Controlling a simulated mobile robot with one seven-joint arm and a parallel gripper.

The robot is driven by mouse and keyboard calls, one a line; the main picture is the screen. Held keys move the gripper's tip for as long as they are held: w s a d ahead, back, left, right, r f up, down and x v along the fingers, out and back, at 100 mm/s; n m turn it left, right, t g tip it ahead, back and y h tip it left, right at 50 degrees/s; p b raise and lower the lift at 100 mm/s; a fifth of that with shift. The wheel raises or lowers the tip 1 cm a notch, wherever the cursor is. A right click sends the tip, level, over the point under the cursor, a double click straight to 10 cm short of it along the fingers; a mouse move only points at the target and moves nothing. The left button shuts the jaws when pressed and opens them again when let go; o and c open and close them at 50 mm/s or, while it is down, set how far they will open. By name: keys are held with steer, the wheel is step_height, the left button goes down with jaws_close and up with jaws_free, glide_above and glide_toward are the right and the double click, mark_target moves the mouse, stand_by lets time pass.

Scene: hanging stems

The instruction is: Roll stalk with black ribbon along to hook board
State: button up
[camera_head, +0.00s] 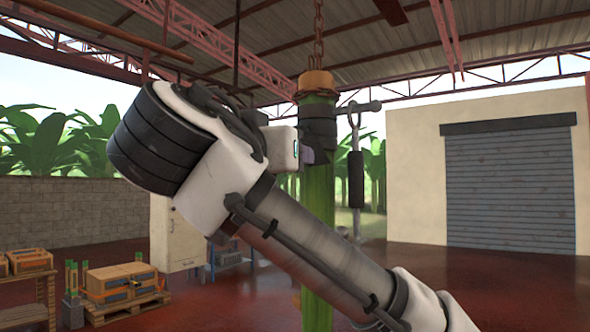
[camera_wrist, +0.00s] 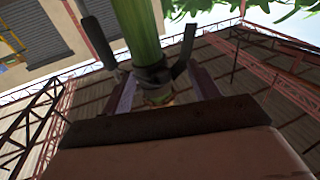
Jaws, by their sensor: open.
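A thick green stalk (camera_head: 316,210) hangs upright from a chain (camera_head: 319,35), with a brown collar (camera_head: 316,83) at its top. A black ribbon (camera_head: 319,122) wraps it just below the collar. A metal crossbar beside the ribbon carries a hanging handle with a black grip (camera_head: 356,180). My gripper (camera_head: 306,157) is at the stalk just under the ribbon, partly hidden by my arm. In the wrist view, my gripper (camera_wrist: 145,52) is open with its fingers on both sides of the stalk (camera_wrist: 138,25) near the ribbon (camera_wrist: 150,74). I cannot tell if they touch it. I cannot make out a hook board.
A beige cabinet (camera_head: 177,236) stands behind my arm. Crates (camera_head: 122,283) on a pallet and a wooden table (camera_head: 28,300) are at lower left. A roller shutter (camera_head: 510,190) is at the right. Red floor (camera_head: 430,270) is clear at the right.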

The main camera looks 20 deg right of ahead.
mark_target(321, 162)
steer(key=shift+m+g+h, duration=0.5)
steer(key=shift+g, duration=0.1)
steer(key=p+x, duration=0.2)
steer(key=x, duration=0.2)
steer(key=d+p+x, duration=0.1)
steer(key=x, duration=0.3)
steer(key=s+p+x, duration=0.1)
steer(key=p+x, duration=0.1)
steer(key=x, duration=0.3)
steer(key=shift+d+p, duration=0.25)
steer(key=shift+p, duration=0.05)
